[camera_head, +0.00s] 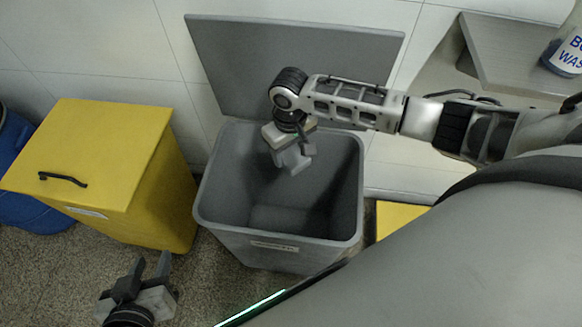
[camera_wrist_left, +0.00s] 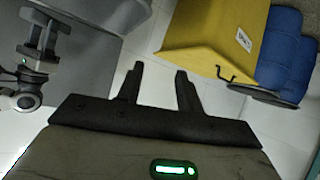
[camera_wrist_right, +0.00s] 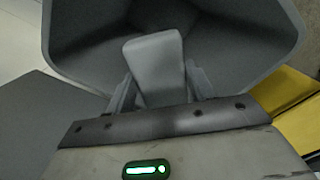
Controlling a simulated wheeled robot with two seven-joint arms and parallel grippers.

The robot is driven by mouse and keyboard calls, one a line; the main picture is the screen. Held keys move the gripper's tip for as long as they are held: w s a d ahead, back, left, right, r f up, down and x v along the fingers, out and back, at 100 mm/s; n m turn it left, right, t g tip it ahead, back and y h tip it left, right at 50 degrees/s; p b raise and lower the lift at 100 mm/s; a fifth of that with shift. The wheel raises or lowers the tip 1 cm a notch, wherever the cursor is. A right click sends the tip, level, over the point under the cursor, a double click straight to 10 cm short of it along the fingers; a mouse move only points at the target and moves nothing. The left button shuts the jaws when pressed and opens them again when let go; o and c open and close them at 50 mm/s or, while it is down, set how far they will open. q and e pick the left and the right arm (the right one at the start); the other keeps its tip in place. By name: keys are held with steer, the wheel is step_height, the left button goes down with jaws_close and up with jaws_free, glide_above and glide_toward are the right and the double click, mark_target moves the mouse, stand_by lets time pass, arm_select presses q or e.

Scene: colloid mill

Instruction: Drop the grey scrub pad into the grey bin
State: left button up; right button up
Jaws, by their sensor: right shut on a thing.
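The grey bin (camera_head: 210,212) stands open in the middle of the head view, its lid (camera_head: 290,60) tilted back against the wall. My right gripper (camera_head: 295,160) hangs over the bin's opening, pointing down. It is shut on the grey scrub pad (camera_wrist_right: 154,62), a light grey block that shows between its fingers in the right wrist view. The dark inside of the bin lies beyond the pad there. My left gripper (camera_head: 147,272) is low at the bottom left of the head view, open and empty; its two spread fingers also show in the left wrist view (camera_wrist_left: 158,88).
A yellow lidded bin (camera_head: 100,165) with a black handle stands left of the grey bin. A blue drum (camera_head: 35,205) is at the far left. A grey shelf (camera_head: 510,65) at the upper right holds a labelled bottle (camera_head: 568,52). Speckled floor is clear in front.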

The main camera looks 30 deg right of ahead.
steer(key=shift+f+b, duration=0.65)
steer(key=shift+f, duration=0.3)
arm_select(q)
steer(key=shift+w+d+f, duration=0.1)
steer(key=shift+d+f, duration=0.1)
steer(key=shift+f, duration=0.3)
arm_select(e)
steer(key=shift+f, duration=0.15)
arm_select(q)
steer(key=shift+r, duration=0.1)
arm_select(e)
steer(key=o, duration=1)
steer(key=shift+o, duration=0.2)
arm_select(q)
steer(key=r+p, duration=0.1)
steer(key=p, duration=0.1)
steer(key=shift+a+p, duration=0.25)
steer(key=shift+p, duration=0.1)
arm_select(e)
step_height(320, 180, up, 16)
